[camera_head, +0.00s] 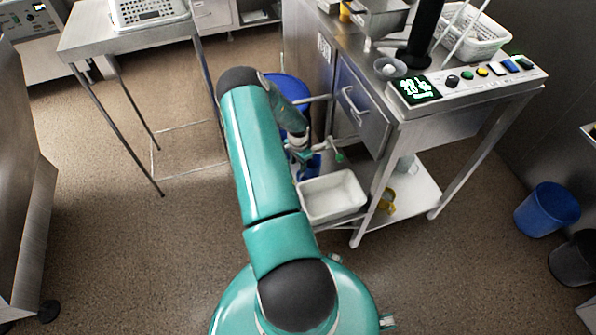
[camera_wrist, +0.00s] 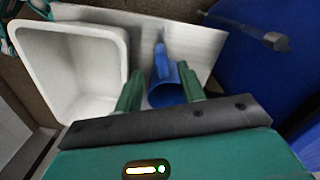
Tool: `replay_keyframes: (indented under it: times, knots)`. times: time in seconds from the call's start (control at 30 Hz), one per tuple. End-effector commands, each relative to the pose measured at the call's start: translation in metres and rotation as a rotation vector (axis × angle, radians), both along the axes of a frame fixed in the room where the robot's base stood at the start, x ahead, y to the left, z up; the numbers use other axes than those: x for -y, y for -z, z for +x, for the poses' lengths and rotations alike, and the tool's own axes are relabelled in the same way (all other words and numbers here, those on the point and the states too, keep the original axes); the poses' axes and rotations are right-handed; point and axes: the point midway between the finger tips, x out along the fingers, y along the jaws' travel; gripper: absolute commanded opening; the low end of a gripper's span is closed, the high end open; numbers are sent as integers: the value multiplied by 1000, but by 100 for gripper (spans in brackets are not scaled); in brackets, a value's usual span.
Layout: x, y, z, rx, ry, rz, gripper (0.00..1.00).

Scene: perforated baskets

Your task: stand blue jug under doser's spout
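The blue jug (camera_wrist: 165,95) shows in the wrist view between the two green fingers of my gripper (camera_wrist: 160,70), its handle pointing away from my palm. The fingers stand apart, one on each side of it; a small gap shows at the left finger. In the head view the jug (camera_head: 309,167) is a small blue patch by my gripper (camera_head: 322,150), low beside the doser table, largely hidden by my arm. The doser (camera_head: 425,35) is on the tabletop, with a black column and a metal hopper (camera_head: 384,17). I cannot clearly make out its spout.
A blue barrel (camera_head: 288,90) is behind my arm. A drawer handle (camera_head: 352,101) juts out above. A control panel (camera_head: 468,82) and small cup (camera_head: 390,67) are on the tabletop.

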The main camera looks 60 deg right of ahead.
Motion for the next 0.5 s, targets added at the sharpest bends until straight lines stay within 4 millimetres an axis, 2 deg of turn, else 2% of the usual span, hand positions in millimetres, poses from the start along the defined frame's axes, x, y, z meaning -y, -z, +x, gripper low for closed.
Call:
replay_keyframes:
  times: [0.13,0.5]
  knots:
    - [0,-19,0,1,1,-1,40]
    - [-1,-27,3,4,-6,-1,40]
